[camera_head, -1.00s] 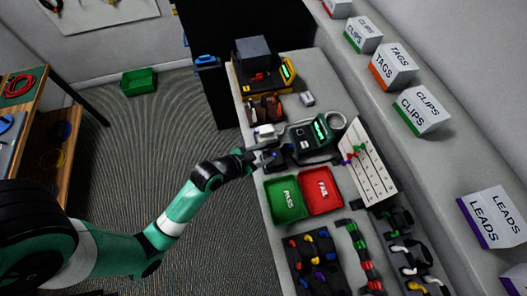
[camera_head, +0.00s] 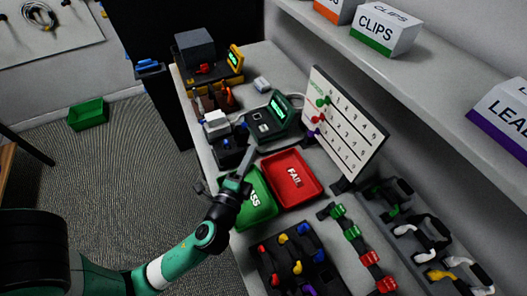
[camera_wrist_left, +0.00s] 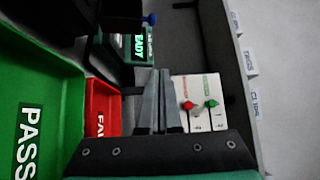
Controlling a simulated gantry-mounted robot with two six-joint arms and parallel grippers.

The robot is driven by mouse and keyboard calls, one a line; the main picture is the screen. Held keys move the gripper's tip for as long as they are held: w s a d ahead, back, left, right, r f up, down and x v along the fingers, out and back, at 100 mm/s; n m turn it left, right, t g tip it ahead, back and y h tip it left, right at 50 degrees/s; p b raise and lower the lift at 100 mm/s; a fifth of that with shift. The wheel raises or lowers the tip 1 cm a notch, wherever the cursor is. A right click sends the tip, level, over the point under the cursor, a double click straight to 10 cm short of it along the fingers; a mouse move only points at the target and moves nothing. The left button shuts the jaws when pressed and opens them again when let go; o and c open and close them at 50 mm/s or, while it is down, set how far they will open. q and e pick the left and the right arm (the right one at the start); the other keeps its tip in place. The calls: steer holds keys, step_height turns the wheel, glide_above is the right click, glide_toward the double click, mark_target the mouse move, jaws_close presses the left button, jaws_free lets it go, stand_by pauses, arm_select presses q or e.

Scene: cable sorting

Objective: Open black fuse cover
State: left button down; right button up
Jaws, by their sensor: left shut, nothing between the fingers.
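My left gripper (camera_head: 249,152) is shut and empty, over the inner edge of the green PASS tray, just in front of the tester. The dark tester (camera_head: 268,122) has a lit green screen, which reads READY in the left wrist view (camera_wrist_left: 139,46). Beside it is a black fixture (camera_head: 229,154) with blue parts and a white block (camera_head: 215,124) behind it. I cannot tell which black part is the fuse cover, or whether it is open. In the left wrist view, the gripper fingers (camera_wrist_left: 160,80) lie together. My right gripper is not in view.
The green PASS tray (camera_head: 262,207) and red FAIL tray (camera_head: 291,178) lie near the gripper. A white numbered board (camera_head: 345,125) with red and green pins stands at right. A black cable rack (camera_head: 300,262) is in front; a yellow-black device (camera_head: 208,60) stands behind.

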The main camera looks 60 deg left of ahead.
mark_target(244, 132)
arm_select(q)
steer(key=w+a+p, duration=0.1)
steer(key=w+a, duration=0.3)
steer(key=a, duration=0.4)
steer(key=shift+a+f, duration=0.2)
steer(key=shift+a, duration=0.1)
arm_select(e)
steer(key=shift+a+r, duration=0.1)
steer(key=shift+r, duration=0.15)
arm_select(q)
steer(key=b, duration=0.2)
steer(key=s+n+y+b, duration=0.1)
steer(key=b, duration=0.2)
steer(key=shift+s+f+n+t, duration=0.15)
steer(key=shift+s+n+t, duration=0.15)
steer(key=shift+t, duration=0.1)
steer(key=shift+s+r+b, duration=0.1)
steer(key=shift+r+b, duration=0.1)
steer(key=shift+b, duration=0.25)
steer(key=shift+r, duration=0.3)
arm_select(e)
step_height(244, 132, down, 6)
